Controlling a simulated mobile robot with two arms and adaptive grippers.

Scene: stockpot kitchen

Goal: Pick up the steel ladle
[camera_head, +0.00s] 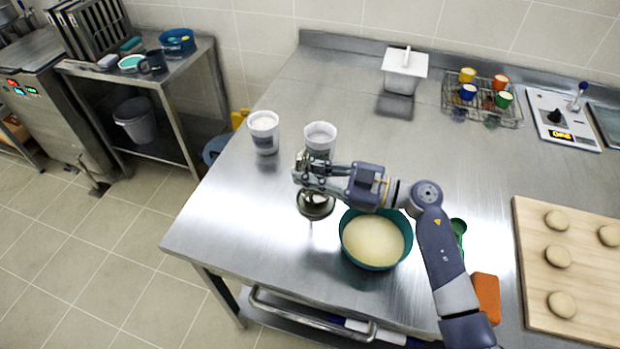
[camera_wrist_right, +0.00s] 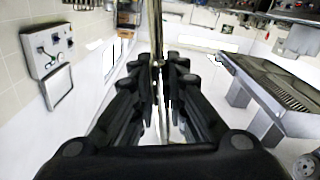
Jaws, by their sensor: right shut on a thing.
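The steel ladle (camera_head: 316,206) hangs below my right gripper (camera_head: 309,180), with its round bowl lowest, near the left edge of the steel counter. My right gripper is shut on the ladle's handle, partly hidden by the fingers. In the right wrist view the handle (camera_wrist_right: 156,30) runs upright between the fingertips (camera_wrist_right: 158,75). I cannot tell exactly how far the ladle's bowl is above the counter. My left gripper is not in view.
A teal bowl of pale batter (camera_head: 372,241) stands just right of the ladle. Two white tubs (camera_head: 264,133) stand behind. An orange block (camera_head: 486,297) and a board with dough balls (camera_head: 590,290) are to the right. The counter's front left is clear.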

